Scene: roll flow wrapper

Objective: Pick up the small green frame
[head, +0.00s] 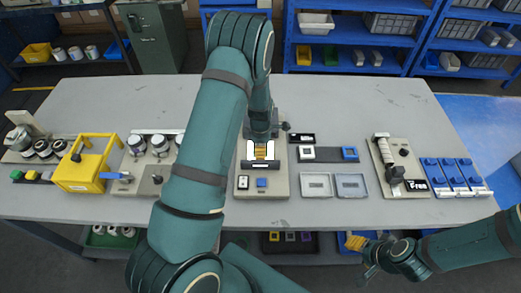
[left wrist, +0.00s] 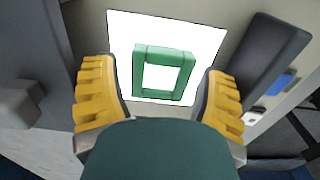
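The small green frame (left wrist: 163,73) is a square ring with an open middle. In the left wrist view it lies on a bright white panel (left wrist: 205,45). My left gripper (left wrist: 160,98) is open, with one yellow-padded finger on each side of the frame and a gap to both. In the head view my left gripper (head: 260,152) is over the white panel on the middle station (head: 275,185), and it hides the frame. My right gripper (head: 362,256) hangs beyond the table's front edge at the right, away from the frame; its opening is unclear.
The grey table (head: 350,100) holds a yellow carrier (head: 85,165) and metal canisters at left. Right of the middle station are two shallow grey trays (head: 317,184), a lever station (head: 397,165) and blue blocks (head: 450,172). The table's back right is clear.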

